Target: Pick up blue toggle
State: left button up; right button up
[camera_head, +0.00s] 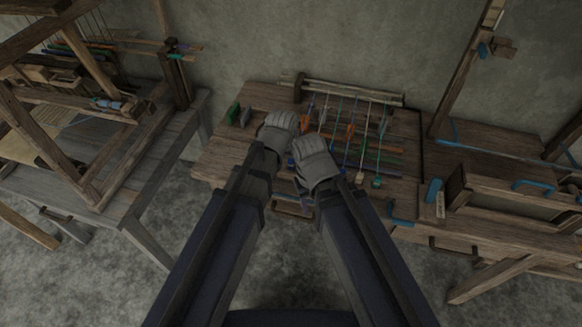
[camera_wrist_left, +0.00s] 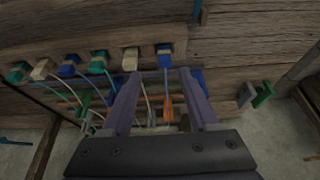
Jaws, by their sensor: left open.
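A blue toggle (camera_wrist_left: 164,50) sits at the end of a row of toggles on a wooden bar in the left wrist view, with a cord running from it. My left gripper (camera_wrist_left: 157,76) is open, its two purple fingers spread to either side of that cord. The blue toggle lies just past the fingertips, and I see no grip on it. Another blue toggle (camera_wrist_left: 69,66) sits further left in the row. In the head view my left gripper (camera_head: 278,130) is over the bench's left part, fingertips hidden. My right gripper (camera_head: 314,162) is close beside it, jaws unclear.
Tan (camera_wrist_left: 130,59) and green (camera_wrist_left: 98,62) toggles share the row. Several cords and coloured shuttles (camera_head: 350,130) lie on the wooden bench (camera_head: 220,150). Green (camera_head: 233,113) and grey blocks stand at its left. A loom (camera_head: 90,150) stands left; a side table (camera_head: 490,240) stands right.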

aim_at(291, 160)
pick_arm(q)
jog(key=shift+a+b+x, duration=0.15)
jog(key=shift+b+x, duration=1.2)
jog(key=shift+x, duration=0.3)
jog(key=shift+a+b+x, duration=0.2)
jog(key=shift+b+x, duration=1.15)
jog(key=shift+x, duration=0.3)
jog(key=shift+w+r, duration=0.1)
grip_shut()
